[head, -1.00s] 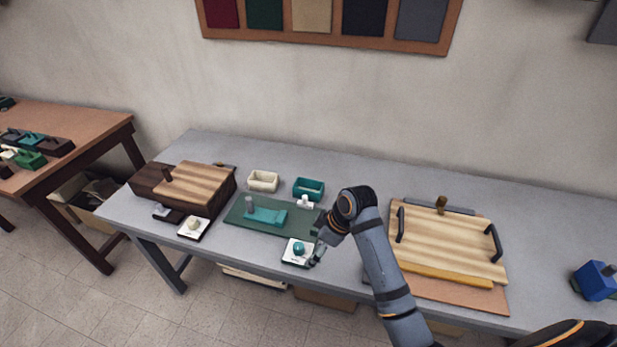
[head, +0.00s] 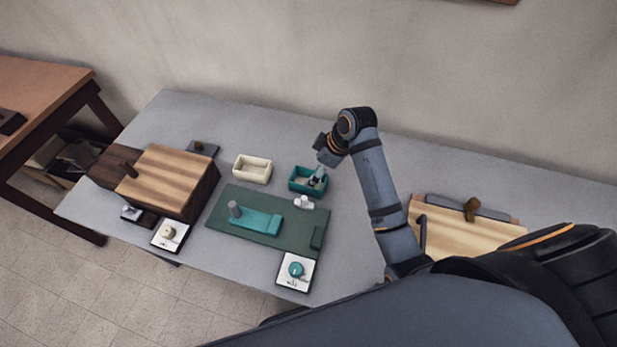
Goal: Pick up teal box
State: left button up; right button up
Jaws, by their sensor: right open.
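The teal box (head: 299,184) is a small open-topped box standing on the grey table, behind the right part of the dark green mat. My right gripper (head: 318,178) is open at the box's right side, with its fingers over or at the right wall. I cannot tell whether they touch it. The arm hides nothing of the box's left half. My left gripper is not in view.
A cream box (head: 252,170) stands just left of the teal box. The green mat (head: 270,235) holds a teal piece with a grey knob (head: 252,217). A white card with a teal knob (head: 295,270) lies in front. A wooden block (head: 165,180) stands at left, a wooden board (head: 460,235) at right.

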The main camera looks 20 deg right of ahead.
aim_at(307, 178)
jog(key=x, duration=0.3)
jog(key=shift+w+f, duration=0.35)
jog(key=shift+f, duration=0.3)
jog(key=x, duration=0.4)
jog(key=shift+w+d+f+p, duration=0.1)
jog(key=shift+d+p, duration=0.15)
jog(key=shift+p, duration=0.1)
jog(key=shift+w+a+f, duration=0.1)
jog(key=shift+f, duration=0.2)
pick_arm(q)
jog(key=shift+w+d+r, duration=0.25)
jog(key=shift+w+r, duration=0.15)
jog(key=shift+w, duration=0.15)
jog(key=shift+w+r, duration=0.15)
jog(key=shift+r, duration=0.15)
pick_arm(e)
jog(key=shift+f, duration=0.3)
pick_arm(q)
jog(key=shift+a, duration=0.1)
pick_arm(e)
jog(key=c, duration=1.3)
